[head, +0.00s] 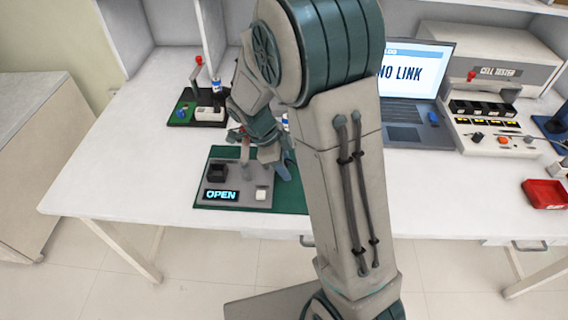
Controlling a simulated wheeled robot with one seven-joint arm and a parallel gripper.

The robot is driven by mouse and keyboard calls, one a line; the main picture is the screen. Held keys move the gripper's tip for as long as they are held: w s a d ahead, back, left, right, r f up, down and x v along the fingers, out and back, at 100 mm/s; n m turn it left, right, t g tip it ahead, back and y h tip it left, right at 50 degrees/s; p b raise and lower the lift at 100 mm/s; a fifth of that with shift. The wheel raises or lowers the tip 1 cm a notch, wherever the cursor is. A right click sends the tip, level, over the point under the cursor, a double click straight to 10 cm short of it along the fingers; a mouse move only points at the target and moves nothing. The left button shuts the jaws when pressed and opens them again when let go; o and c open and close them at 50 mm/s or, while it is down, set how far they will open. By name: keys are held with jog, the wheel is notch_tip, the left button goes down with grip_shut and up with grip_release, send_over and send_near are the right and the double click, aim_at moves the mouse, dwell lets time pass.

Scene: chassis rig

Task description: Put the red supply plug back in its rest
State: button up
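My gripper (268,152) is low over the back right of a grey box (226,206) with a lit "OPEN" display, on a green mat (290,200). A small reddish piece (244,150) shows beside the fingers, at the box's back edge. It may be the red supply plug, but my gripper and arm cover much of it. I cannot tell whether the fingers are around it or only beside it. The box has a black square holder (216,172) on its left and a white button (262,193) at front right. I cannot make out which part is the plug's rest.
Behind on the left stands a dark board (182,121) with a red-topped lever (197,72). A laptop (415,85) reading "NO LINK", a cell tester (500,72) and a red tray (545,194) stand on the right. My arm hides the table's middle. The front left is clear.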

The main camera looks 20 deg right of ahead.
jog(key=v, duration=1.2)
jog(key=s+d+r+n+t+y, duration=0.1)
jog(key=s+d+n+y, duration=0.1)
jog(key=s+n, duration=0.6)
jog(key=s+d+r+n+t+y, duration=0.1)
jog(key=s+d+n+t+y, duration=0.1)
jog(key=s+n, duration=0.6)
jog(key=d+n, duration=0.1)
jog(key=n, duration=0.4)
jog(key=shift+d+r+t+y+p, duration=0.25)
jog(key=shift+r+t+y+p, duration=0.05)
jog(key=shift+s+a+n, duration=0.15)
jog(key=shift+s+n, duration=0.05)
jog(key=shift+n, duration=0.1)
